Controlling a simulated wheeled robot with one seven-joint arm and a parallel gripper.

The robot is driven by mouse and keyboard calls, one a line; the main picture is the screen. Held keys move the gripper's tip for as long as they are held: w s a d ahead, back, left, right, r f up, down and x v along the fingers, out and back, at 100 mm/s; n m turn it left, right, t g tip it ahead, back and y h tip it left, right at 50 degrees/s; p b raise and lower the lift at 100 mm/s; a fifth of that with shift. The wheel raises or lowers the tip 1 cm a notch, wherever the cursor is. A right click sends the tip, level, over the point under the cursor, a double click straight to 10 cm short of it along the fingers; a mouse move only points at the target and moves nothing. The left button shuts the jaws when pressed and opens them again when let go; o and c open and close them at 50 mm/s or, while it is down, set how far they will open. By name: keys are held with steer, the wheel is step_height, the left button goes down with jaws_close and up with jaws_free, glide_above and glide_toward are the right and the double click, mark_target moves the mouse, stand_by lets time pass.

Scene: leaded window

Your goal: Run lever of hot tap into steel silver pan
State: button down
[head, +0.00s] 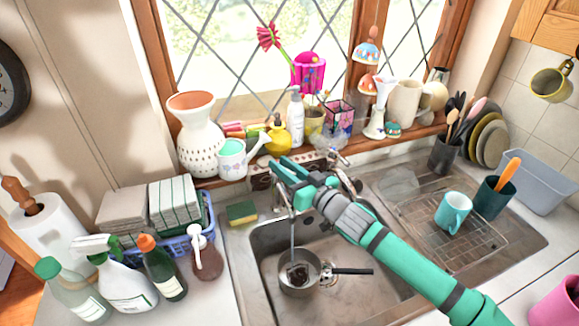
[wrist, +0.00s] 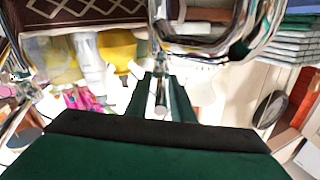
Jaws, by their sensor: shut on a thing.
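My gripper (head: 287,172) reaches over the sink to the tap at the window side. In the wrist view its dark green fingers (wrist: 162,98) are shut around a slim chrome piece, which appears to be the tap lever (wrist: 161,92). In the head view the gripper hides most of that lever. A thin vertical stream of water (head: 291,238) seems to fall into the steel silver pan (head: 299,287). The pan sits upright in the sink basin, its black handle (head: 352,271) pointing right. Something dark shows in the pan. Curved chrome tap parts (wrist: 215,45) fill the wrist view's upper part.
A yellow-green sponge (head: 242,213) lies at the basin's left corner. A white watering can (head: 233,160), yellow bottle and vases crowd the sill. A blue crate (head: 180,243) and bottles stand left. A teal mug (head: 452,213) stands on the rack at right.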

steer(key=shift+s+a+f, duration=0.1)
steer(key=shift+a+f, duration=0.05)
steer(key=shift+a, duration=0.1)
steer(key=c, duration=1.8)
jaws_free()
steer(key=shift+d, duration=0.1)
steer(key=shift+d, duration=0.1)
steer(key=v, duration=1)
steer(key=shift+s+d, duration=0.1)
steer(key=shift+s, duration=0.25)
